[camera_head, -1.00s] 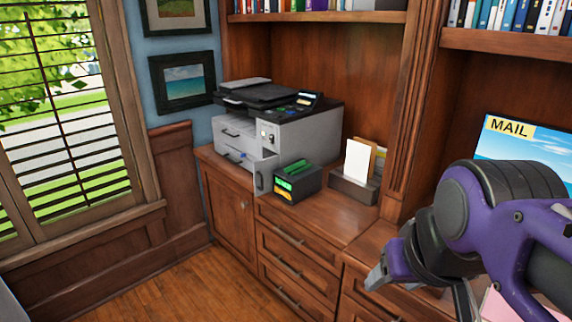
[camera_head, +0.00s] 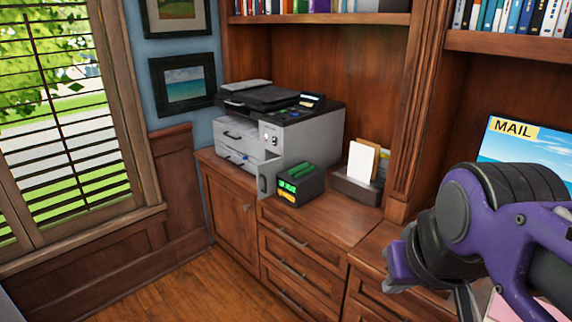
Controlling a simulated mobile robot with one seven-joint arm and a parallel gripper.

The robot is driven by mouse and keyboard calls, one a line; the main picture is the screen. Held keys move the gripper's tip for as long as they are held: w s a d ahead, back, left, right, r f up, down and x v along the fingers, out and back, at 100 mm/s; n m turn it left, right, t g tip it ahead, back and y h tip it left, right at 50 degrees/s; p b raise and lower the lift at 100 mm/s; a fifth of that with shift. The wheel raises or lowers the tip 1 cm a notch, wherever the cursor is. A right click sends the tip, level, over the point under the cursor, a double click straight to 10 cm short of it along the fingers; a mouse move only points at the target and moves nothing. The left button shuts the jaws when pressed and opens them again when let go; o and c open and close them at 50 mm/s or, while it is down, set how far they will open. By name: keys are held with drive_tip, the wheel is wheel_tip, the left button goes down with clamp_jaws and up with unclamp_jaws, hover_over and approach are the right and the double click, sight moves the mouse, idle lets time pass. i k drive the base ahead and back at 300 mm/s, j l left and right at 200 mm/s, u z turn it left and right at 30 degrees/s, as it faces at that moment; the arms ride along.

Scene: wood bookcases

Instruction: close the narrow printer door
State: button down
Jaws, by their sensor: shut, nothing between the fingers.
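The grey and black printer (camera_head: 305,138) stands on the wood counter, at the middle of the view. Its narrow door (camera_head: 264,183) is a small grey panel at the front right corner, swung out toward the room and standing open. My gripper (camera_head: 394,284) is at the lower right, well to the right of the printer and nearer to me. It is shut and empty, touching nothing that I can see. My purple and black wrist hides part of it.
A dark box with green pieces on top (camera_head: 298,185) stands close to the right of the open door. A holder with papers (camera_head: 357,186) is farther right. Drawers (camera_head: 300,248) lie below the counter (camera_head: 335,223). The floor at left is clear.

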sight(266, 172)
drive_tip(key=j+z, duration=0.35)
drive_tip(key=j, duration=1.1)
drive_tip(key=i+j, duration=0.1)
drive_tip(key=j, duration=0.2)
drive_tip(key=i+j, duration=0.1)
drive_tip(key=j, duration=0.2)
